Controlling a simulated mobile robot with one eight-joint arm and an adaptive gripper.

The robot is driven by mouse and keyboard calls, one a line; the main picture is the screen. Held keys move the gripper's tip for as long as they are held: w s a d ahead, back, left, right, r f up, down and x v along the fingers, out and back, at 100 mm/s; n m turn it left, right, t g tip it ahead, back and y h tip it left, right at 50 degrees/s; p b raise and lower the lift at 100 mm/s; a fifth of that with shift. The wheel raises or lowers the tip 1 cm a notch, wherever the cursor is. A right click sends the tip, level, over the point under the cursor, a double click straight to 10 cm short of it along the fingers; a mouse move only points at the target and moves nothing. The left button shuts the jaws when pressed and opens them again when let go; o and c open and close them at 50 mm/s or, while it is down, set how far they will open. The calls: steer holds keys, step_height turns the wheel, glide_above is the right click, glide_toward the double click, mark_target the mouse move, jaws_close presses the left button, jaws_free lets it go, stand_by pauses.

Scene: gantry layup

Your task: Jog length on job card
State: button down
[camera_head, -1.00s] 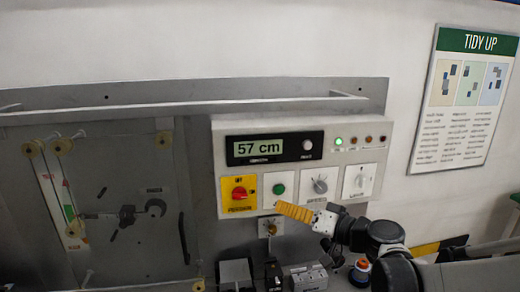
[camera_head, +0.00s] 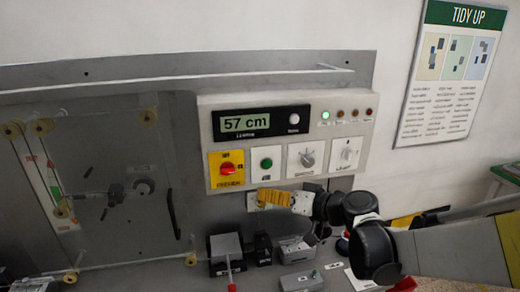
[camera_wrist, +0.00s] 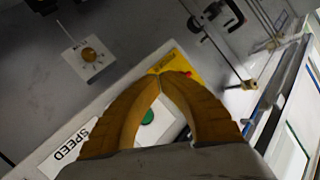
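The length display (camera_head: 247,122) on the control panel reads "57 cm". Below it are a red knob on a yellow plate (camera_head: 226,169), a green button (camera_head: 266,163), a speed dial (camera_head: 307,158) and a toggle switch (camera_head: 347,154). My gripper (camera_head: 262,198) is just below the green button, in front of a small plate. In the wrist view its yellow fingers (camera_wrist: 160,78) meet at the tips with nothing between them. The green button (camera_wrist: 148,117) shows between the fingers, and the small plate with a brass knob (camera_wrist: 88,54) lies left. No readable job card is in view.
Boxes and blocks (camera_head: 227,252) sit on the bench below the panel. A rail (camera_head: 180,79) runs above the panel. A "TIDY UP" poster (camera_head: 450,75) hangs at right.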

mark_target(267, 165)
steer(key=s+d+f+n+g+h+p, duration=0.1)
steer(key=s+d+f+n+h, duration=0.1)
steer(key=f+n+h, duration=0.4)
steer(key=s+d+f+n+g+h+p, duration=0.1)
steer(key=s+f+n+h, duration=0.15)
steer(key=f+h, duration=0.4)
step_height(267, 165, up, 15)
steer(key=w+d+n+t+h+p, duration=0.1)
steer(key=w+n+t+h, duration=0.1)
steer(key=n+t+h, duration=0.2)
steer(key=n+t, duration=0.3)
steer(key=shift+w+d+t+h, duration=0.15)
steer(key=shift+d+t+h, duration=0.15)
steer(key=shift+t+h, duration=0.1)
steer(key=shift+r, duration=0.1)
steer(key=shift+w+a, duration=0.4)
steer(key=shift+w, duration=1)
steer(key=shift+w+a, duration=0.45)
steer(key=shift+w, duration=1)
steer(key=shift+w+a, duration=0.4)
steer(key=shift+w, duration=1)
steer(key=shift+w, duration=0.1)
